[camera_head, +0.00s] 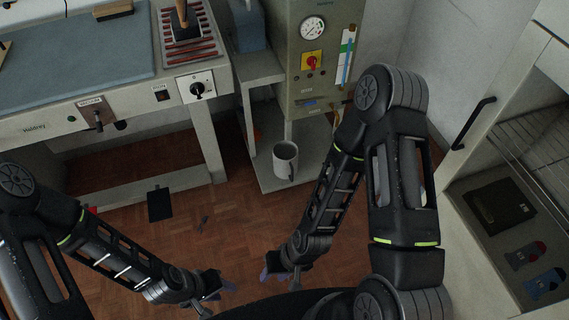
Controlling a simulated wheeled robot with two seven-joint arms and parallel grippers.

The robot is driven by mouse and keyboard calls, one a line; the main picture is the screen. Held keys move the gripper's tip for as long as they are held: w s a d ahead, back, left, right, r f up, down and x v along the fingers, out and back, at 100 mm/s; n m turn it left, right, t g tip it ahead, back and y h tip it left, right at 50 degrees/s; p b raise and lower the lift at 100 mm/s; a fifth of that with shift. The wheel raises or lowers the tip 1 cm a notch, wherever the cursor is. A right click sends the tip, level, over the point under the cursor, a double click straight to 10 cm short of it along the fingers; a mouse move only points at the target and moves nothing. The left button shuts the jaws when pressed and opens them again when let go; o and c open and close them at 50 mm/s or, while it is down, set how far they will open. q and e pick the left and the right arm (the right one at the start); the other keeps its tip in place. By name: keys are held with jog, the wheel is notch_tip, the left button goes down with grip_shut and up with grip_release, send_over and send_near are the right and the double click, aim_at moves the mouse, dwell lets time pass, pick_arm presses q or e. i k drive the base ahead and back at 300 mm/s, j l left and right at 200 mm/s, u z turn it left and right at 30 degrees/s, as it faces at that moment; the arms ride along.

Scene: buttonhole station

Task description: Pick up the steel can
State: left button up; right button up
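A grey steel can (285,158) with a dark handle on its lower right side stands upright on the low shelf of the pale station in the middle of the head view. Its open top faces up. My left gripper (218,297) is low in the picture, below and to the left of the can and apart from it. My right gripper (280,276) is below the can in the picture, also apart from it. The fingers of both grippers look spread, with nothing seen between them.
A pale panel with a gauge (312,28) rises behind the can. A workbench (75,55) with a blue-grey top is at left. An open cabinet with a wire rack (520,140) is at right. A dark flat piece (160,204) lies on the wooden floor.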

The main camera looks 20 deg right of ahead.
aim_at(286, 153)
jog(key=i, duration=1.45)
jog(key=z, duration=2.45)
